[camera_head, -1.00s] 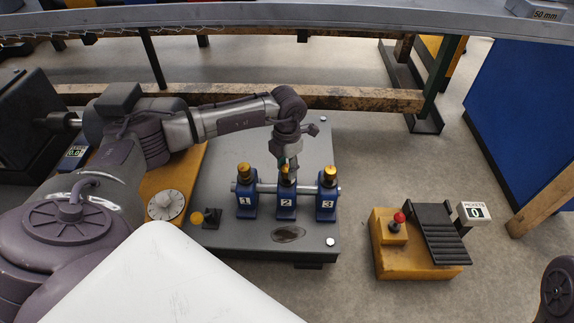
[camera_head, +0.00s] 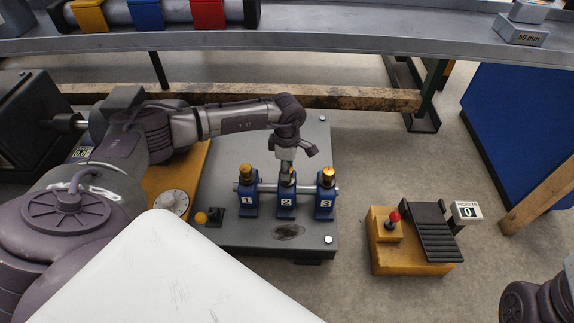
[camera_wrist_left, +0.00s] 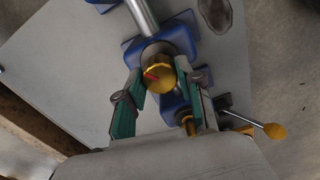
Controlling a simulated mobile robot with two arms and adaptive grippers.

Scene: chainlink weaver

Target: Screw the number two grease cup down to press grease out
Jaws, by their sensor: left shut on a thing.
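The number two grease cup (camera_wrist_left: 160,77) is a round yellow cap with a red mark, on top of the blue block marked 2 (camera_head: 286,203). My left gripper (camera_head: 287,178) reaches down onto it from above and covers most of it in the head view. In the left wrist view the green-padded fingers (camera_wrist_left: 160,95) are shut on the cup, one on each side. Brass cups one (camera_head: 246,172) and three (camera_head: 327,176) stand on their blue blocks to either side. Part of my right arm shows at the lower right; its gripper is out of view.
A grey bar (camera_head: 265,187) runs through the blue blocks on a grey plate (camera_head: 240,238). A lever with a yellow knob (camera_head: 201,218) and a white dial (camera_head: 172,203) are to the left. A shelf rail (camera_head: 360,38) crosses behind.

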